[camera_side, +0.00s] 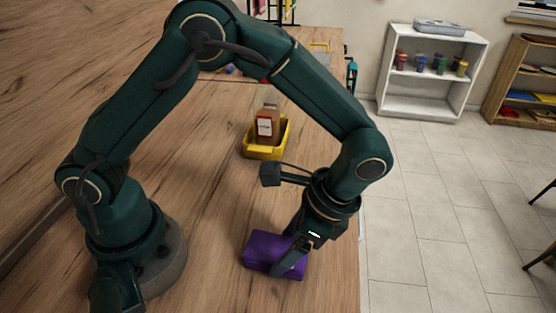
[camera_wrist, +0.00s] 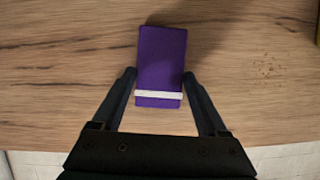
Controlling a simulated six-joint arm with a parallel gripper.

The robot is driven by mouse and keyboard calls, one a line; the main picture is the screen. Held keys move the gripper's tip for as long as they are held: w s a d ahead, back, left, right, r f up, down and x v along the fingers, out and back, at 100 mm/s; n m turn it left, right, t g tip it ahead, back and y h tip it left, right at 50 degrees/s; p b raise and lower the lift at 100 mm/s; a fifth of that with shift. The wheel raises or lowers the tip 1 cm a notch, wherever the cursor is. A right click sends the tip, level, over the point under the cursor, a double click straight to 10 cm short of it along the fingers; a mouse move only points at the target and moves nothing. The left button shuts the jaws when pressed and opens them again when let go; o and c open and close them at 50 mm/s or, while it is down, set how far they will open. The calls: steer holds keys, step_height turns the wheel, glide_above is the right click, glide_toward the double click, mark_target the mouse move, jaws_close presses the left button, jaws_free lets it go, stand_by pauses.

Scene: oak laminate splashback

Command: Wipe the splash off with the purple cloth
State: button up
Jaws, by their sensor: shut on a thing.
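The purple cloth (camera_side: 262,250) is a folded block lying on the wooden counter near its front edge. In the wrist view the cloth (camera_wrist: 162,55) has a white band across its near end. My gripper (camera_side: 287,262) points down over the cloth, and in the wrist view its two fingers (camera_wrist: 159,76) are shut on the cloth's sides. A faint patch of small brown specks (camera_wrist: 267,68) lies on the wood to the right of the cloth in the wrist view; I cannot tell whether it is the splash. No clear splash shows in the side view.
A yellow tray (camera_side: 251,150) holding a bottle (camera_side: 267,123) with brown contents stands on the counter behind the cloth. The wooden splashback (camera_side: 50,70) rises at the left. Bare counter (camera_side: 215,175) lies between the tray and cloth. The counter ends at the right, above a tiled floor.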

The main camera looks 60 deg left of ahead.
steer(key=shift+r, duration=0.1)
steer(key=shift+r, duration=2.4)
